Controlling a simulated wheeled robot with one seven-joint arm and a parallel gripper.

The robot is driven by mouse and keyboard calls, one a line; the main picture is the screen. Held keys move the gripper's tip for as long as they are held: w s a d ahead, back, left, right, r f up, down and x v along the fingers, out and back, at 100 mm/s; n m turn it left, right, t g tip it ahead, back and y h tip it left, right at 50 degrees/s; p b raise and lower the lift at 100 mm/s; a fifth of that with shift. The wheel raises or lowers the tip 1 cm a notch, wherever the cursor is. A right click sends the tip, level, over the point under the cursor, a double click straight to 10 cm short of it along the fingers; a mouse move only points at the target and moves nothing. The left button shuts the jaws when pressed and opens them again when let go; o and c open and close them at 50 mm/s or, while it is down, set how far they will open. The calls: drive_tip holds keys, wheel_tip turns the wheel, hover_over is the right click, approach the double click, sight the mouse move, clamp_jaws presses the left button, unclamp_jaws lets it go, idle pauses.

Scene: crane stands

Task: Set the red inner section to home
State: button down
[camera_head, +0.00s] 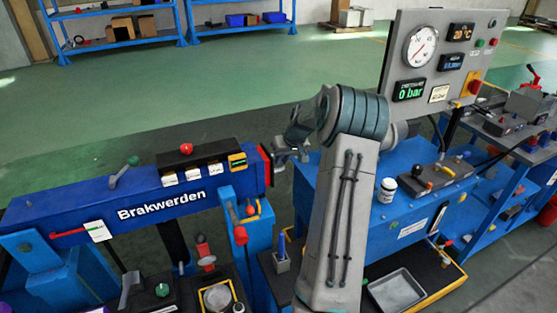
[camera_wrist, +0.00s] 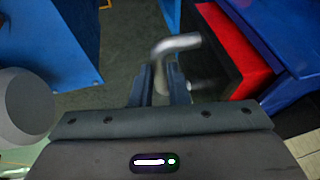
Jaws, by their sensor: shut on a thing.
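The red inner section (camera_head: 266,164) shows as a short red end at the right end of the blue "Brakwerden" beam (camera_head: 130,200). In the wrist view the red section (camera_wrist: 238,48) is at the upper right, beside a dark end face. In the head view my gripper (camera_head: 291,150) is at the beam's right end, small and partly hidden by my wrist.
A gauge panel (camera_head: 440,55) reading "0 bar" stands over a blue bench (camera_head: 350,200) with a white jar (camera_head: 387,190). A blue stand (camera_head: 262,225) and a grey tray (camera_head: 396,291) are below. A lever (camera_head: 122,172) sits on the beam.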

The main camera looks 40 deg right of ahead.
drive_tip(key=shift+w+a+f, duration=0.1)
drive_tip(key=shift+a, duration=0.3)
drive_tip(key=c, duration=1.4)
unclamp_jaws()
drive_tip(key=shift+a, duration=0.15)
drive_tip(key=shift+d, duration=0.2)
drive_tip(key=shift+d, duration=0.1)
drive_tip(key=shift+r, duration=0.3)
drive_tip(key=v, duration=1.3)
drive_tip(key=shift+b, duration=0.35)
drive_tip(key=shift+r, duration=0.15)
